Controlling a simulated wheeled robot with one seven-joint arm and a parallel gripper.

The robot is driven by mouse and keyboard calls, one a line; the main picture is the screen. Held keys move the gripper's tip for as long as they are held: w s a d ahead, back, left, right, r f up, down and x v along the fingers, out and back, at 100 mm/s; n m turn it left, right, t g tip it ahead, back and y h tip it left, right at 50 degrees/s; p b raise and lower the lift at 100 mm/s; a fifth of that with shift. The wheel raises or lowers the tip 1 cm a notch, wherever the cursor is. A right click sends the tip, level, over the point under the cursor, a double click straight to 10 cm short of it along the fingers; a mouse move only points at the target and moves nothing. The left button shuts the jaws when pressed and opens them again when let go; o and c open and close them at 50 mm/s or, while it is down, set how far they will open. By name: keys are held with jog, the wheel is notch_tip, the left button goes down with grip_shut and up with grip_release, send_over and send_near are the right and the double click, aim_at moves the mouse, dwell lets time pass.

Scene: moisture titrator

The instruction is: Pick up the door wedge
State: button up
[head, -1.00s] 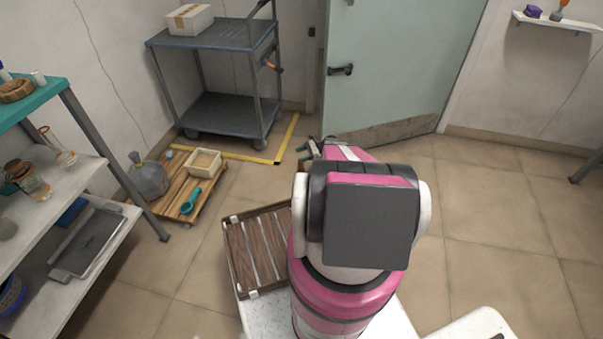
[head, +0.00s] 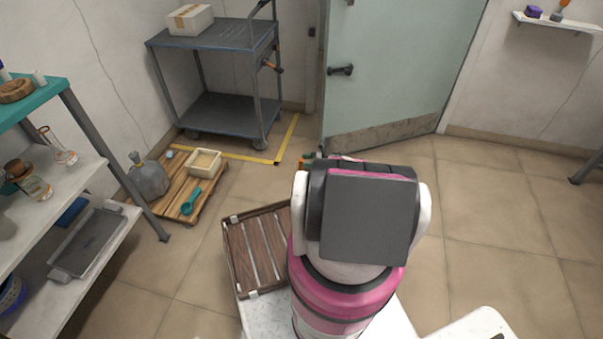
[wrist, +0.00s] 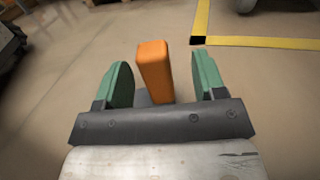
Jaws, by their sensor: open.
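The door wedge (wrist: 154,69) is an orange block in the wrist view, standing on the tiled floor. It sits between the two green fingers of my gripper (wrist: 160,82), closer to the left finger, with a gap to the right one. My gripper is open, and the wedge's lower end is partly hidden by the gripper's dark crossbar. In the head view, my gripper (head: 308,159) shows only as a small bit of green and orange beyond my arm, low near the door. My arm hides most of that spot.
A pale door (head: 400,60) stands behind my arm. A grey cart (head: 230,118) is at the back left, bordered by yellow floor tape (head: 262,160). A wooden pallet (head: 160,205) and a slatted tray (head: 232,255) are to the left. Floor at right is clear.

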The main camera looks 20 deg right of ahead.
jog(key=x, duration=0.4)
jog(key=shift+s+a+r, duration=0.1)
jog(key=shift+s+a, duration=0.05)
jog(key=shift+a, duration=0.35)
grip_shut()
jog(key=shift+r, duration=0.1)
